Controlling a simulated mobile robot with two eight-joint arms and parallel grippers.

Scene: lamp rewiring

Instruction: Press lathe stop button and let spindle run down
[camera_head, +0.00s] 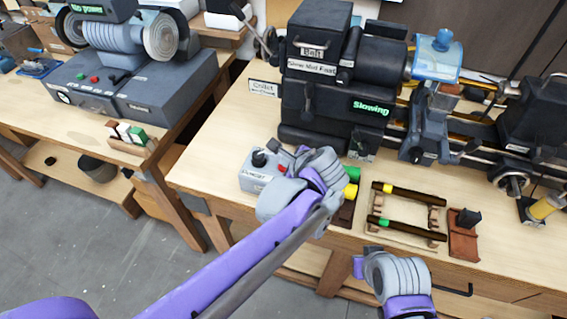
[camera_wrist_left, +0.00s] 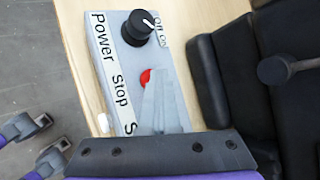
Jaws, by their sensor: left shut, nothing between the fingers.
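The grey control box (camera_head: 252,181) sits at the bench's front left, with a black knob and labels reading Power and Stop in the left wrist view (camera_wrist_left: 98,45). The red stop button (camera_wrist_left: 146,76) is partly covered by my left gripper (camera_wrist_left: 158,88), whose shut, empty fingers are at it; whether they press it I cannot tell. The left gripper also shows in the head view (camera_head: 284,158). The lathe (camera_head: 310,105) stands behind, with a green sign (camera_head: 370,108) reading Slowing. My right gripper (camera_head: 364,260) hangs by the bench front, its fingers apart in the left wrist view (camera_wrist_left: 42,140).
A wooden rack (camera_head: 408,216) with dark rods and a brown block (camera_head: 463,240) lie right of the box. A bench grinder (camera_head: 120,60) with a No power sign stands on the left bench. Bare bench top is left of the box.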

